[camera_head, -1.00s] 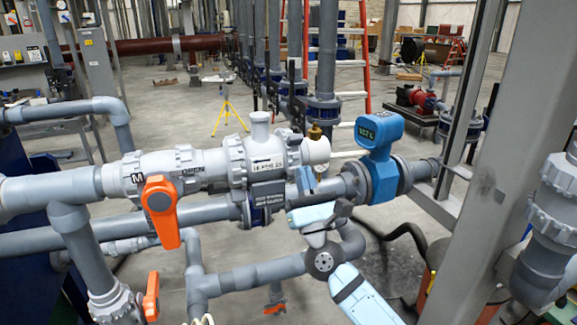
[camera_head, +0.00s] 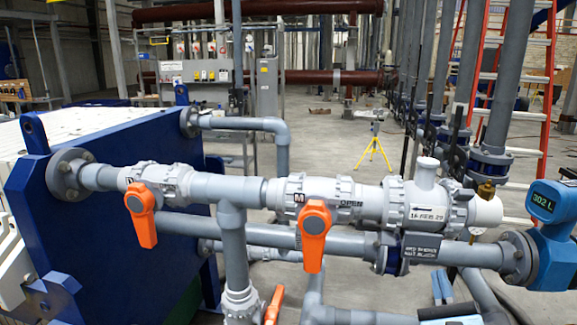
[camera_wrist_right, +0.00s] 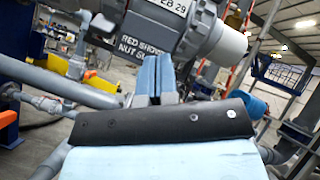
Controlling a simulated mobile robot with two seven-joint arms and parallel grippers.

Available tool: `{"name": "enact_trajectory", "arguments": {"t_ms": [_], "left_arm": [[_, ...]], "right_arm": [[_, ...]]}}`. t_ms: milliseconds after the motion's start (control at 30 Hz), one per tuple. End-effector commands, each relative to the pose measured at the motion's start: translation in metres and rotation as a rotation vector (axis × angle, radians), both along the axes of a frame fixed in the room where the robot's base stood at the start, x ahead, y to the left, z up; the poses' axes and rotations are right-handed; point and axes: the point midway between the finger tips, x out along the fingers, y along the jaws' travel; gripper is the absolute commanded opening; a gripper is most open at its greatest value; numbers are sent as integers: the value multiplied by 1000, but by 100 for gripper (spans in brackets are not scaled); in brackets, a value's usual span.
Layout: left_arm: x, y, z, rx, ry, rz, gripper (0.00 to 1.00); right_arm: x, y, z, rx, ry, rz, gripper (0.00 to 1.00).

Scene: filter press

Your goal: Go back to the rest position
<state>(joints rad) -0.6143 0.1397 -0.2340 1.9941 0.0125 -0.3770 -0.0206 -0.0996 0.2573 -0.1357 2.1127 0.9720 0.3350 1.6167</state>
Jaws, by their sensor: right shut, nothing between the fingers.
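My right gripper (camera_head: 441,285) shows only partly at the bottom of the head view, as light blue pieces below the grey pipe and left of the blue meter. In the right wrist view its two blue fingers (camera_wrist_right: 155,78) are together with nothing between them. They point toward the grey valve body (camera_wrist_right: 180,35), which is printed with lettering. I cannot tell the exact gap to it. My left gripper is not in view.
Grey pipework (camera_head: 235,188) with orange valve handles (camera_head: 314,230) crosses the head view. A blue press plate (camera_head: 110,235) stands at left, a blue meter (camera_head: 556,225) at right. Behind are a yellow tripod (camera_head: 374,150), a red ladder (camera_head: 538,95) and open floor.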

Motion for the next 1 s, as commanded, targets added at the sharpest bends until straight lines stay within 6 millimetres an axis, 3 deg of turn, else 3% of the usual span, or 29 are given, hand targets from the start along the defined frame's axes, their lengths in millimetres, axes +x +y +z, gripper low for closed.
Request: {"name": "enact_trajectory", "arguments": {"t_ms": [33, 167, 267, 400, 500, 600, 700, 1000], "left_arm": [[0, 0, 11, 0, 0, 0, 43], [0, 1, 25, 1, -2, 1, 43], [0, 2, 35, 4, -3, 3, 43], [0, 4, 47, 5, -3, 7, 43], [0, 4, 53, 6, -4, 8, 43], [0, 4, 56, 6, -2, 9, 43], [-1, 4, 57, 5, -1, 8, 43], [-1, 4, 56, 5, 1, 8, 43]], "right_arm": [[-6, 14, -23, -180, 81, -56, 0], [-29, 48, -96, -758, 249, -181, 0], [-59, 70, -155, -1222, 329, -214, 0], [-113, 89, -230, -1838, 345, -164, 0], [-151, 96, -268, -2181, 297, -85, 0], [-179, 98, -292, -2409, 233, -10, 0], [-195, 99, -305, -2531, 185, 36, 0], [-199, 98, -309, -2570, 166, 49, 0]]}}
